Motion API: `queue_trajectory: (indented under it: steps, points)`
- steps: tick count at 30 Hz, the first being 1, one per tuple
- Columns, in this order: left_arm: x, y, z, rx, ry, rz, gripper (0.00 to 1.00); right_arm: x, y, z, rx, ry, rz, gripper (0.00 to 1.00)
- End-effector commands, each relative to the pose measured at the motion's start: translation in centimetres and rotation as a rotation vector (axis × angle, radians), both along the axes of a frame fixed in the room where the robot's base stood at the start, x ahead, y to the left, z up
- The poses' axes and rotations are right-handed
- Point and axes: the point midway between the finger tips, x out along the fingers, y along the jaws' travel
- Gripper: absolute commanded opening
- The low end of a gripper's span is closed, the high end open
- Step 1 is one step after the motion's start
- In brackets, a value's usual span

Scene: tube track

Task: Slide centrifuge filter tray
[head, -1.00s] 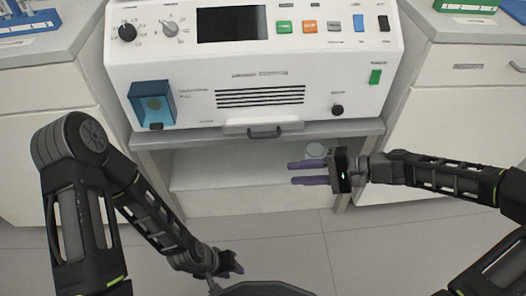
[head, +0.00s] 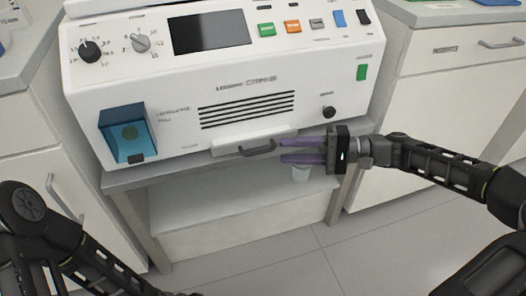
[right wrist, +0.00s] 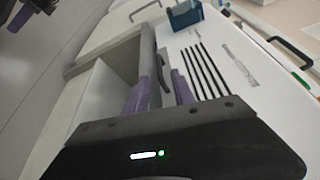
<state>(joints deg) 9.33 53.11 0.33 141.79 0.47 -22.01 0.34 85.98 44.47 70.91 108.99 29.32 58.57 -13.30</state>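The filter tray (head: 228,146) is a pale flat-fronted piece at the bottom of the white centrifuge (head: 180,85). Its dark bar handle (head: 258,148) also shows in the right wrist view (right wrist: 164,72). The tray looks pushed in. My right gripper (head: 283,150) has purple fingers, parted and empty, pointing left. Their tips are close to the right end of the handle; I cannot tell whether they touch it. In the right wrist view the handle lies just beyond and between the fingertips (right wrist: 160,82). My left gripper (right wrist: 20,12) shows only partly at the upper left of the right wrist view.
A blue transparent box (head: 124,132) sticks out of the centrifuge's front at left. Cabinets flank both sides. The floor (head: 330,262) in front is clear.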

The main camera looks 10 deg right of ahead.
Motion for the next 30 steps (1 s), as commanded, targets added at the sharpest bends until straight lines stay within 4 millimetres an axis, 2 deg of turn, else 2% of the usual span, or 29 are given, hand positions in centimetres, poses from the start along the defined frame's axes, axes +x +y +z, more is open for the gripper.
queue_trajectory:
  steps: [9,13,23,30]
  points:
    - [0.3,0.0,-2.5,0.001,-0.009,0.005,0.33,1.4,4.7,-0.8,0.001,-0.001,0.004,0.31]
    - [0.5,-0.1,-3.0,0.003,-0.012,0.007,0.33,1.9,5.9,-0.7,0.001,0.000,0.003,0.31]
    - [0.5,-0.1,-3.0,0.003,-0.014,0.007,0.33,2.1,6.4,-0.6,0.000,0.001,0.000,0.31]
    - [0.5,-0.1,-3.0,0.003,-0.014,0.007,0.33,2.1,6.4,-0.6,0.000,0.001,0.000,0.13]
